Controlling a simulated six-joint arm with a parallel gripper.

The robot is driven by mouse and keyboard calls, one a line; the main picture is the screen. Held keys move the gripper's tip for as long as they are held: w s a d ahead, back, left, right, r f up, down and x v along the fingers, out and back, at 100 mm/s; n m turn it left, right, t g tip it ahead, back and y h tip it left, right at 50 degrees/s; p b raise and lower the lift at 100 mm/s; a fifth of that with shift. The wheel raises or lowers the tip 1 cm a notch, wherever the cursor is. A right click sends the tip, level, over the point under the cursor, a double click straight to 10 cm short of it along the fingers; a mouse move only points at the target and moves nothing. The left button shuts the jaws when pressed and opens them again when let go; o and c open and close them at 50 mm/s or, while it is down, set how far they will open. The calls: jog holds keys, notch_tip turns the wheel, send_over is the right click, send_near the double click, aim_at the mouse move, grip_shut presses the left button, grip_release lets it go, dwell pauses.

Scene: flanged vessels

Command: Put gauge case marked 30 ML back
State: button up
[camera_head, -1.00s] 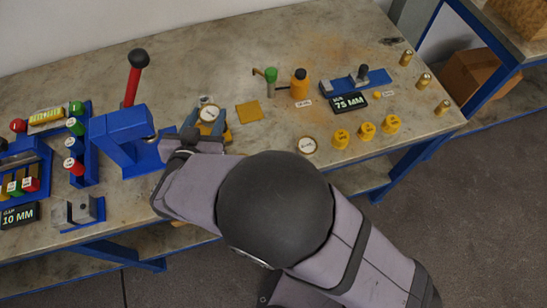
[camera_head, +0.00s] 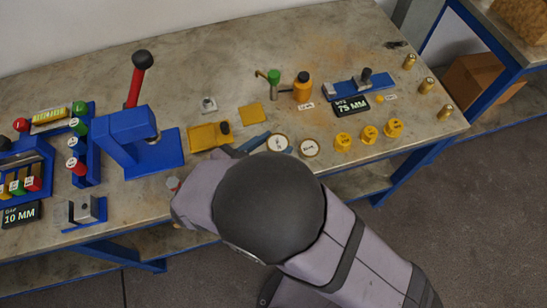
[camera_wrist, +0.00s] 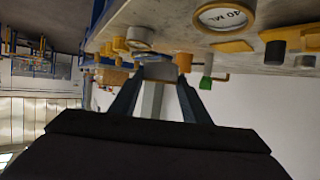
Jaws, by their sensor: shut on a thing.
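A round gauge case with a white dial and gold rim (camera_head: 279,143) is at the tips of my gripper (camera_head: 262,140). In the head view its dial faces up and its mark is too small to read. In the wrist view my gripper (camera_wrist: 160,78) is shut on a pale grey thing (camera_wrist: 158,71), seen edge-on, apparently this case. A second gauge case (camera_head: 309,148) lies on the bench to its right. A dial marked 40 ML (camera_wrist: 225,16) shows in the wrist view, apparently this second one. My arm hides part of the gripper.
A yellow tray with a black knob (camera_head: 198,138) lies left of the gripper. Behind are a yellow pad (camera_head: 249,115), a green-topped valve (camera_head: 274,76) and an orange bottle (camera_head: 303,91). Several yellow caps (camera_head: 369,133) stand right. A blue press (camera_head: 128,130) stands left.

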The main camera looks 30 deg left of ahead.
jog(key=shift+f, duration=3.4)
jog(key=shift+f, duration=0.15)
jog(key=o, duration=1.3)
jog(key=b+v, duration=0.2)
jog(key=v, duration=1)
jog(key=shift+a+r, duration=0.1)
jog(key=shift+r, duration=0.15)
